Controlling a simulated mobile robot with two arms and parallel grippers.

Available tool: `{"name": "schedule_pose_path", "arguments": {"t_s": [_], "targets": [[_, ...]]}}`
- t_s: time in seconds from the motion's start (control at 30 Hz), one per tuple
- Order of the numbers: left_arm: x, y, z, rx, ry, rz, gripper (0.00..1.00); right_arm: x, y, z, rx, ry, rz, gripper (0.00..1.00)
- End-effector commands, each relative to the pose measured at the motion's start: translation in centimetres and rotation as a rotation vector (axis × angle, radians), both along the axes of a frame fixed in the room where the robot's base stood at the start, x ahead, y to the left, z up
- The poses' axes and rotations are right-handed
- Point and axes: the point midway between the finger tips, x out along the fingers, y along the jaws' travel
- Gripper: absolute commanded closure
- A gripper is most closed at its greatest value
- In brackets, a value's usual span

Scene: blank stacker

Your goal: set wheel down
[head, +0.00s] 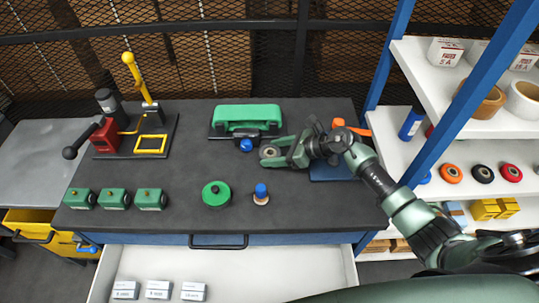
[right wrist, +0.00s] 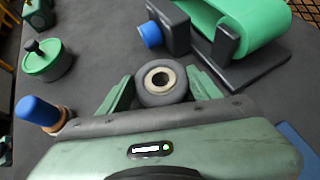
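A dark grey wheel with a cream hub (right wrist: 160,80) sits between the two green fingers of my right gripper (right wrist: 162,92). The fingers lie against both sides of the wheel. In the head view the right gripper (head: 275,153) and the wheel (head: 269,152) are over the middle of the dark worktop (head: 240,190), in front of the green belt device (head: 247,118). Whether the wheel touches the worktop is hard to tell. My left gripper is not in view.
A round green pad with a knob (head: 216,195) and a blue-handled stamp (head: 261,194) stand at the front. Several green blocks (head: 115,198) and a lever press (head: 130,135) are on the left. Shelves (head: 420,165) hold more wheels on the right. An open drawer (head: 230,270) is below.

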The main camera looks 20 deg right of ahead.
Motion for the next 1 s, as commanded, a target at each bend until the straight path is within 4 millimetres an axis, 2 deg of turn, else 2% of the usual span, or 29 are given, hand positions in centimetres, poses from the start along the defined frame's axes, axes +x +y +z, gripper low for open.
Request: {"name": "schedule_pose_path", "arguments": {"t_s": [0.03, 0.07, 0.3, 0.47, 0.67, 1.0], "targets": [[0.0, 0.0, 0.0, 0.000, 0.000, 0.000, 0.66, 0.0, 0.0, 0.0, 0.000, 0.000, 0.000, 0.79], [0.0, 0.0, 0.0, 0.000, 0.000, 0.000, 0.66, 0.0, 0.0, 0.1, 0.000, -0.001, -0.001, 0.86], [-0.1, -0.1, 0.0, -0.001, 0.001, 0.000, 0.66, 0.0, 0.0, 0.2, 0.000, -0.002, 0.000, 0.86], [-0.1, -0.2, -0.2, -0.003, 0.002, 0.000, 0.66, 0.1, -0.1, 1.2, -0.001, -0.005, 0.001, 0.86], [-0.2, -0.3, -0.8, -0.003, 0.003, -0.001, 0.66, 0.1, -0.1, 4.9, -0.004, -0.009, 0.002, 0.86], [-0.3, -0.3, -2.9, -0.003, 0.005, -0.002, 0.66, 0.1, -0.1, 14.3, -0.004, -0.010, 0.001, 0.86]]}}
